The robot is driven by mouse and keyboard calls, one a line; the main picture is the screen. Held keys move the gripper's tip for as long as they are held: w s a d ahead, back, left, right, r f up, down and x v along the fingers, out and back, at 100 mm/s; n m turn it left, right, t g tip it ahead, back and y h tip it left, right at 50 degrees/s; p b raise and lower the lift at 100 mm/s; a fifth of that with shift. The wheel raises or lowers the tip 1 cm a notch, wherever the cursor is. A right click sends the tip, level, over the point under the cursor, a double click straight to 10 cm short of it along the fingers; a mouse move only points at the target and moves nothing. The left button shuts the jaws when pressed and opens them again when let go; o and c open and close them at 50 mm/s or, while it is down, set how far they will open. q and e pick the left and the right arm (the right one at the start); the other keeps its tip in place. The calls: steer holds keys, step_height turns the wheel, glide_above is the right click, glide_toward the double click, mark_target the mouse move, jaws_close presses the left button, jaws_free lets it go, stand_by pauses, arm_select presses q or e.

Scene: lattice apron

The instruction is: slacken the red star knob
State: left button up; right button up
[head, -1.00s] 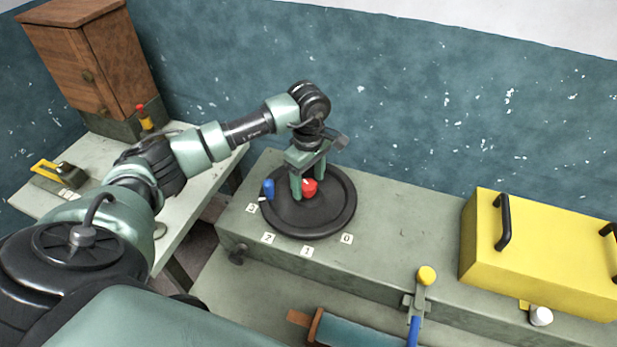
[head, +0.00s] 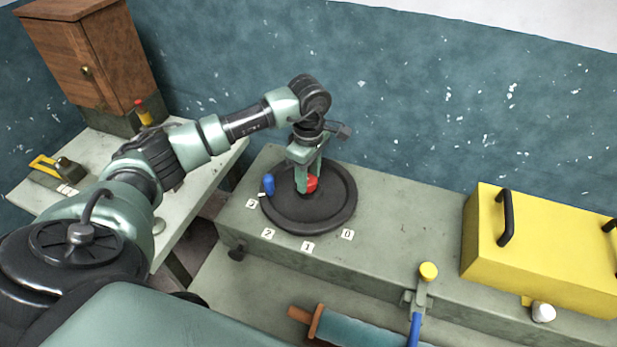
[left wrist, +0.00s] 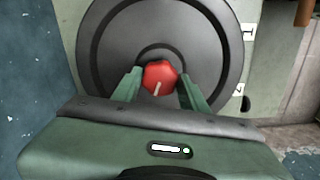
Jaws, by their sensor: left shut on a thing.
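The red star knob (head: 312,183) sits at the centre of a black round dial plate (head: 330,220) on the grey-green bench. In the left wrist view the knob (left wrist: 160,77) shows a pale pointer line running toward the lower left. My left gripper (head: 308,184) reaches down over the dial and is shut on the knob. In the left wrist view its two green fingers (left wrist: 161,86) stand on either side of the knob. The far side of the knob is partly hidden by a finger in the head view. My right gripper is not in view.
A blue peg (head: 269,184) stands at the dial's left edge. Number tags, with 0 (head: 347,234) at the right, line its front. A yellow box (head: 540,250) with black handles and a yellow-knobbed lever (head: 428,271) stand to the right. A wooden cabinet (head: 90,60) is at the back left.

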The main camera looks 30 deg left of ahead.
arm_select(q)
steer(key=n+b, duration=0.2)
steer(key=n, duration=0.3)
steer(key=shift+n+b, duration=0.3)
steer(key=shift+b, duration=0.05)
steer(key=n+b, duration=0.1)
steer(key=n, duration=0.4)
steer(key=shift+b, duration=0.4)
steer(key=n+b, duration=0.1)
steer(key=n, duration=0.4)
steer(key=shift+n, duration=0.4)
steer(key=n, duration=0.5)
steer(key=shift+a+r+b, duration=0.1)
steer(key=shift+b, duration=0.2)
steer(key=shift+n, duration=0.3)
steer(key=o, duration=1.4)
